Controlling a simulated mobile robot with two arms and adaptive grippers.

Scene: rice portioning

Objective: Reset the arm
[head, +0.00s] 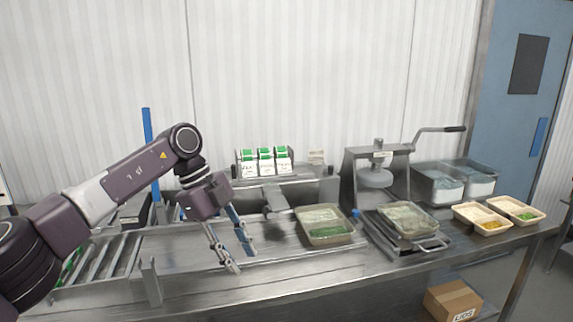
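My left arm comes in from the left, and its gripper (238,262) hangs over the steel counter (185,270), fingers pointing down and to the right. Its two fingers are apart with nothing between them. Whether the fingertips touch the counter I cannot tell. My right gripper is not in view. A tray with green content (324,234) sits on the counter to the right of the gripper, apart from it.
A hand press (376,170) stands behind a filled tray (407,218). Clear bins (452,183) and two food trays (482,219) are at the right. Roller conveyor (100,262) and blue post (150,150) are at left. A cardboard box (452,300) is below.

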